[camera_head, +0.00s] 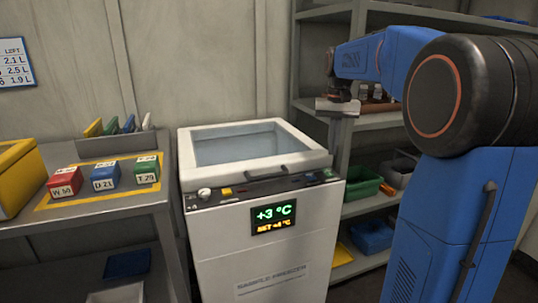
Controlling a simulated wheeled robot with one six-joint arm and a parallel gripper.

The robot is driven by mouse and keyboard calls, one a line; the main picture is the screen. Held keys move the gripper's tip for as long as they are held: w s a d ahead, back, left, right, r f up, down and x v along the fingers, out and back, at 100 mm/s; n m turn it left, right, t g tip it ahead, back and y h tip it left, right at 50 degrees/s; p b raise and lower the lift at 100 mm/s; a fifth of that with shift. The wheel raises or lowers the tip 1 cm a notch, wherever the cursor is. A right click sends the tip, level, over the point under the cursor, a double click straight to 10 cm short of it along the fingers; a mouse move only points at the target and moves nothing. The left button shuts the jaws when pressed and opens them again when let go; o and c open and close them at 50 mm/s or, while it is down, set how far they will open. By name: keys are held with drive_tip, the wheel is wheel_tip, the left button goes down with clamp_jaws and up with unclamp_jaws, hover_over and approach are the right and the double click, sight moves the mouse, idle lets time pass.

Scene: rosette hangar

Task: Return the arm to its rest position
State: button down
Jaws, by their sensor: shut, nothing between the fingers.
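My blue arm reaches in from the right of the picture, with a large black joint close to the camera. It is bent, and its forearm runs back to the left. My gripper (338,107) hangs at its end, just right of the white freezer's (262,240) back corner and in front of the grey shelf rack. It is small in the picture and looks shut and empty. It touches nothing that I can see.
The freezer shows +3 °C; its pale top panel looks closed. Left, a metal table (110,205) bears red (65,181), blue (105,176) and green (147,169) labelled blocks and a yellow bin (14,180). The shelf rack (385,119) holds a green bin (360,182).

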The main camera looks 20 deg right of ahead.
drive_tip(key=shift+s, duration=0.1)
drive_tip(key=s+a+f+n+t, duration=0.1)
drive_tip(key=s+a+f+n, duration=0.1)
drive_tip(key=s+a, duration=0.45)
drive_tip(key=s+a+f+n+t, duration=0.15)
drive_tip(key=s+a, duration=0.25)
drive_tip(key=s, duration=0.6)
drive_tip(key=s+a+f+n+t, duration=0.2)
drive_tip(key=s+a+f, duration=0.3)
drive_tip(key=s+f, duration=0.7)
drive_tip(key=shift+s+a, duration=0.15)
drive_tip(key=shift+s, duration=0.65)
drive_tip(key=c, duration=2.4)
unclamp_jaws()
drive_tip(key=shift+c, duration=0.2)
